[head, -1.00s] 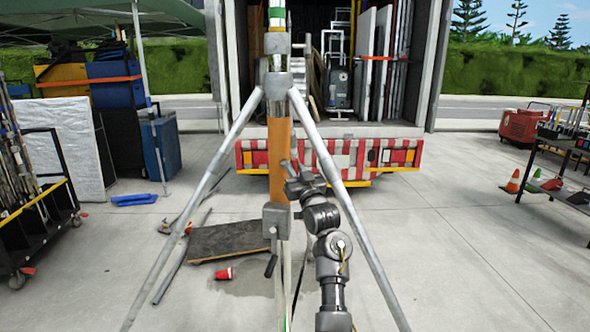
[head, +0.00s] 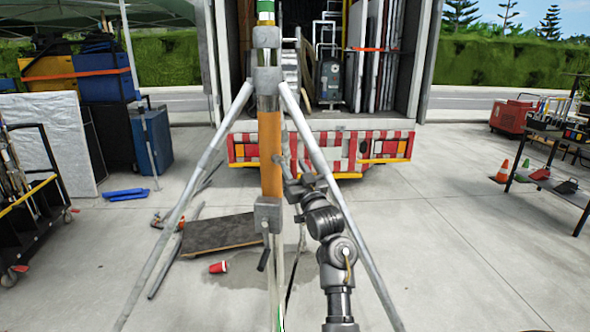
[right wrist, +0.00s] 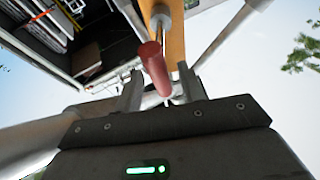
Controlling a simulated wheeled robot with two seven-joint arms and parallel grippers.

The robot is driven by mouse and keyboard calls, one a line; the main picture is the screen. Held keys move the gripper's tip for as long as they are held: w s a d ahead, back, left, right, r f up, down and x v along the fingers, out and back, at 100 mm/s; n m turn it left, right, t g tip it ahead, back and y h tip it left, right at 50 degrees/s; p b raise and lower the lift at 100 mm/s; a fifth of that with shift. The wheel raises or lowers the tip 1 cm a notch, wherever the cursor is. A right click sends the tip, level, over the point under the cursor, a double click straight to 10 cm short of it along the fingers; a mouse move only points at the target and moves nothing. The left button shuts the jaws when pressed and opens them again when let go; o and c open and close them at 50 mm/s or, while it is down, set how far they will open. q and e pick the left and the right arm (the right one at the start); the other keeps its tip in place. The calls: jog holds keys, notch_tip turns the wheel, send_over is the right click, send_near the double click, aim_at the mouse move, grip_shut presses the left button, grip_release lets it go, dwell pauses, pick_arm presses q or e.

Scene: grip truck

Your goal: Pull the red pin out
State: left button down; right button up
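The red pin (right wrist: 154,68) shows in the right wrist view as a short red cylinder on a metal shaft, in front of an orange post (right wrist: 172,35). In the head view the orange post (head: 270,150) is part of an upright metal stand with splayed legs, and I cannot make out the pin there. My right gripper (right wrist: 160,82) is open; its two fingers stand apart on either side of the red pin, with a visible gap at each side. In the head view my right gripper (head: 291,172) is small, close to the post's right side. My left gripper is not in view.
The stand's grey legs (head: 178,205) spread to both sides close to my right arm. A dark board (head: 224,234) and a red cup (head: 218,267) lie on the ground. The truck (head: 345,148) stands open behind. Carts stand at both sides.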

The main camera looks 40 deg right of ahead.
jog(key=shift+w, duration=0.1)
jog(key=shift+f, duration=0.15)
jog(key=b+v, duration=0.3)
jog(key=v, duration=0.7)
jog(key=shift+s, duration=0.4)
jog(key=shift+a, duration=0.1)
